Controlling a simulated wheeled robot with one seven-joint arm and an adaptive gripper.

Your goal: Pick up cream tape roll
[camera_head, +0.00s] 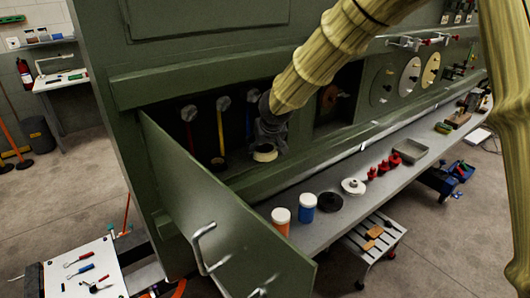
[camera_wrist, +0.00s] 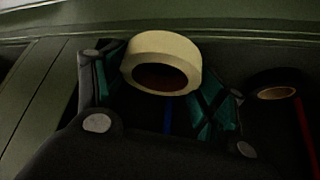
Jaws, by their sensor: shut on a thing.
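The cream tape roll (camera_wrist: 162,52) is between the two fingers of my gripper (camera_wrist: 165,85) in the wrist view, and they are shut on it. Its dark core opening faces the camera. In the head view the cream tape roll (camera_head: 264,153) shows just below my gripper (camera_head: 268,143), at the mouth of the open green cabinet bay. My arm comes down to it from the upper right. The head view shows the fingers only as a dark shape.
The open cabinet door (camera_head: 215,225) stands in front of the bay. A black tape roll (camera_wrist: 277,86) is close on the right in the wrist view. Jars, an orange one (camera_head: 281,219) and a blue one (camera_head: 307,207), stand on the grey bench with several red parts.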

